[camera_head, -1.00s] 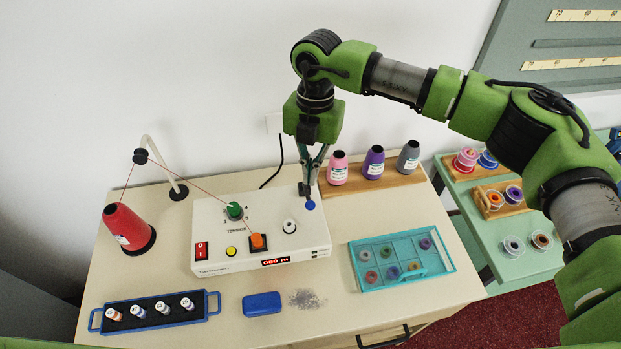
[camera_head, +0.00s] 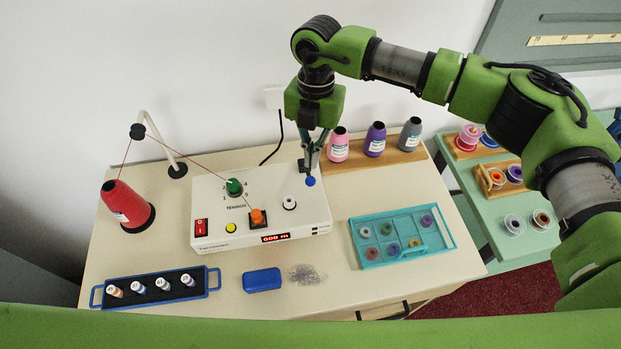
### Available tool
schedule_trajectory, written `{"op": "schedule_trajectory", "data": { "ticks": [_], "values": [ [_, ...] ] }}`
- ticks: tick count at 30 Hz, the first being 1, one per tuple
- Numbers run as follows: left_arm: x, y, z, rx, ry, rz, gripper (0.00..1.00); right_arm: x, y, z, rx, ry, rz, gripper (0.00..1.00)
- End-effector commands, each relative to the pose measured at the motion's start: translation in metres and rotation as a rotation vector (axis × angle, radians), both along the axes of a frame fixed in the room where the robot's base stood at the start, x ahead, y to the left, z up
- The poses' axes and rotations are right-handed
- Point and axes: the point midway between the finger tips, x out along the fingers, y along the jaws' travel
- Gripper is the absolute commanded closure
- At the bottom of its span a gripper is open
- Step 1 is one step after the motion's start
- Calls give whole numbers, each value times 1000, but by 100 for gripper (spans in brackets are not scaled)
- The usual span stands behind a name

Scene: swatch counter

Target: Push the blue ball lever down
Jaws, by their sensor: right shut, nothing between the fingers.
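The blue ball lever (camera_head: 310,181) stands at the right rear of the white winder box (camera_head: 272,219). Its ball shows just below my right gripper (camera_head: 307,170). The gripper points down at it from above, its fingers closed with nothing between them. Fingertips and ball overlap in the picture, and I cannot tell whether they touch. The lever's stem is mostly hidden by the fingers. My left gripper is out of view.
The box also carries a green knob (camera_head: 234,187), an orange knob (camera_head: 257,217), a white knob (camera_head: 290,203) and a red switch (camera_head: 201,229). Thread cones on a wooden stand (camera_head: 395,160) are close right of the gripper. A teal tray (camera_head: 367,264) lies in front.

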Motion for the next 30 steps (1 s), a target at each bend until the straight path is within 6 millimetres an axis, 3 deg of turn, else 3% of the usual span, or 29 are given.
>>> {"op": "schedule_trajectory", "data": {
  "ticks": [3,7,21,30],
  "values": [
    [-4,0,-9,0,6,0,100,-2,0,-19,-2,2,0,100],
    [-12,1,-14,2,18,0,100,-3,1,-30,0,0,0,100],
    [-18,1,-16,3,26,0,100,-3,1,-36,0,0,1,100],
    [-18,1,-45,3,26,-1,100,-3,1,-69,0,0,1,100]
  ]
}}
